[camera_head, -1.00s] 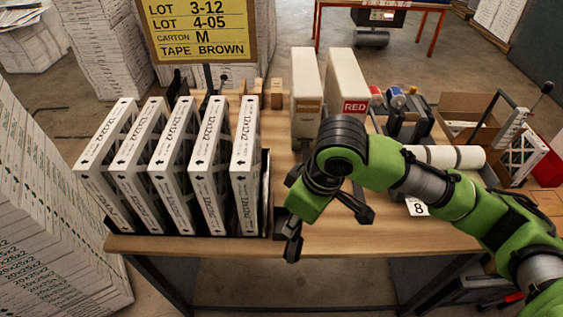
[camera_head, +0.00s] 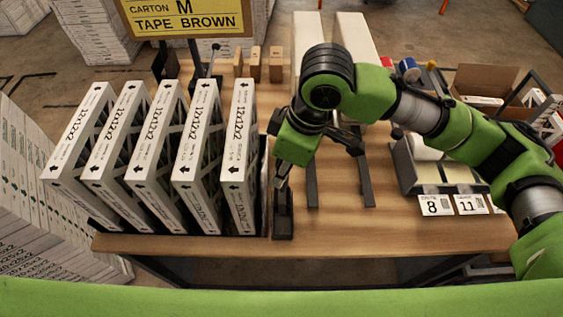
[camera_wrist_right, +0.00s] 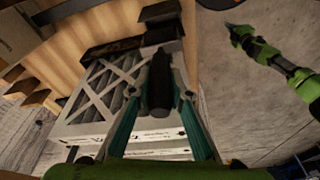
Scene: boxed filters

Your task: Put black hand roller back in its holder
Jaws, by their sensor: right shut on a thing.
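My right gripper (camera_head: 281,178) is shut on the black hand roller, beside the right end of the filter row. In the right wrist view the roller's dark handle (camera_wrist_right: 160,82) sits between the gripper's fingers (camera_wrist_right: 160,62). The roller's far end is hidden or too dark to make out. A narrow black holder (camera_head: 283,218) stands on the table just below the gripper in the head view. I cannot tell whether the roller touches it. My left gripper (camera_wrist_right: 238,34) shows small at the upper right of the right wrist view; its fingers are too small to judge.
Several white boxed filters (camera_head: 238,165) stand in a row immediately left of the gripper. Dark rails (camera_head: 363,180) and a tray with number cards (camera_head: 436,205) lie to the right. Small brown boxes (camera_head: 255,62) are at the back. The table front (camera_head: 340,240) is clear.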

